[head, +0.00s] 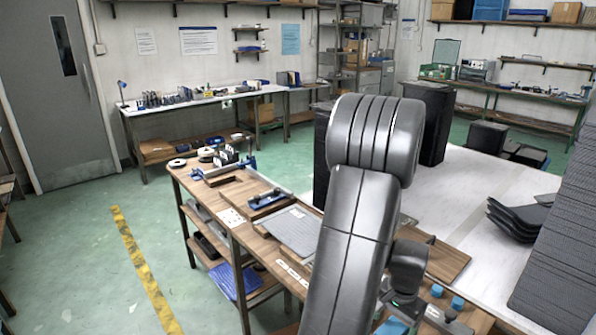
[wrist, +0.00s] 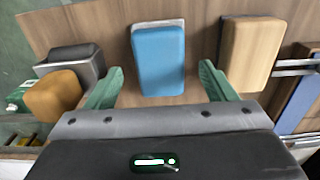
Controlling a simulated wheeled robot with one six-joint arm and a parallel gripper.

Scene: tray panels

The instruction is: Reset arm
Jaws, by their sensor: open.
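My gripper (wrist: 160,67) is open in the wrist view, with one green finger on each side. A blue rounded block (wrist: 158,58) on a pale base shows between and beyond the fingers, with gaps on both sides. I cannot tell its height below the fingers. In the head view my arm comes down across the middle, over the right end of the wooden workbench (head: 222,196). The fingers are too small and covered there to make out.
In the wrist view, a wood-topped block (wrist: 252,50) is right of the blue one, and a tan block (wrist: 54,96) and a dark grey box (wrist: 72,58) are left. A grey panel (head: 291,232) lies on the workbench. Black trays (head: 516,218) stand on the white surface at right.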

